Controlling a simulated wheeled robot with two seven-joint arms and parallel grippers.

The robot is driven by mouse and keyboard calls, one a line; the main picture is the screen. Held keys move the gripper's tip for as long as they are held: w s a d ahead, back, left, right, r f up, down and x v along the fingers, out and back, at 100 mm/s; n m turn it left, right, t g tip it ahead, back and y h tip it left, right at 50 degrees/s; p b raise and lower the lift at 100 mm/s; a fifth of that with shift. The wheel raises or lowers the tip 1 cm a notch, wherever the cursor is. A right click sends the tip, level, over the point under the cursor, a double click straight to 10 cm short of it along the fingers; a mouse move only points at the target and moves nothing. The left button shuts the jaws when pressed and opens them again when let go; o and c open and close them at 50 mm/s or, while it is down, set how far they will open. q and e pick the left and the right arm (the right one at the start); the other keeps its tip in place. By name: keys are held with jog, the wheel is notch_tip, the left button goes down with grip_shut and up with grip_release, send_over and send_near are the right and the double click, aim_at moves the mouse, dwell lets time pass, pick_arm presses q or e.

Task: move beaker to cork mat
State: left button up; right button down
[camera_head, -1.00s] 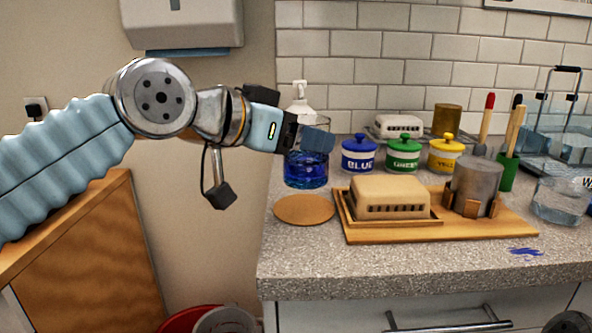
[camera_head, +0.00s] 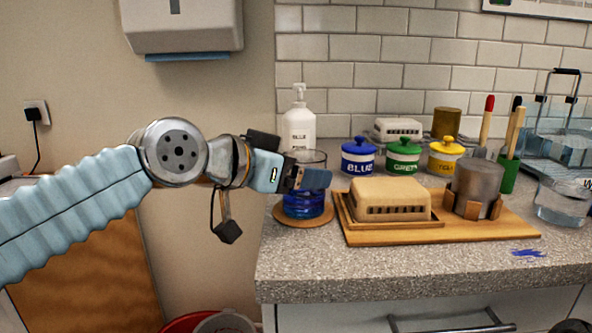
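The beaker (camera_head: 303,206), clear glass with blue liquid in its lower part, stands upright over the round cork mat (camera_head: 305,223). Its base appears to rest on the mat, with the mat's rim showing around it. My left gripper (camera_head: 312,178) comes in from the left at the beaker's upper half. Its fingers are closed around the glass and hide part of the wall. The beaker's rim shows above the fingers. My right gripper is not in view.
A wooden board with a beige slotted block (camera_head: 390,199) and a grey metal cup (camera_head: 476,185) lies right of the mat. Blue (camera_head: 358,157), green and yellow lidded jars stand behind. A white pump bottle (camera_head: 298,128) is behind the beaker.

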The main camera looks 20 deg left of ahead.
pick_arm(q)
jog(key=shift+o, duration=1.4)
jog(key=shift+r, duration=0.1)
jog(key=shift+r+p, duration=0.2)
jog(key=shift+p, duration=0.1)
jog(key=b+v, duration=0.1)
jog(key=v, duration=1.1)
jog(key=shift+f, duration=0.1)
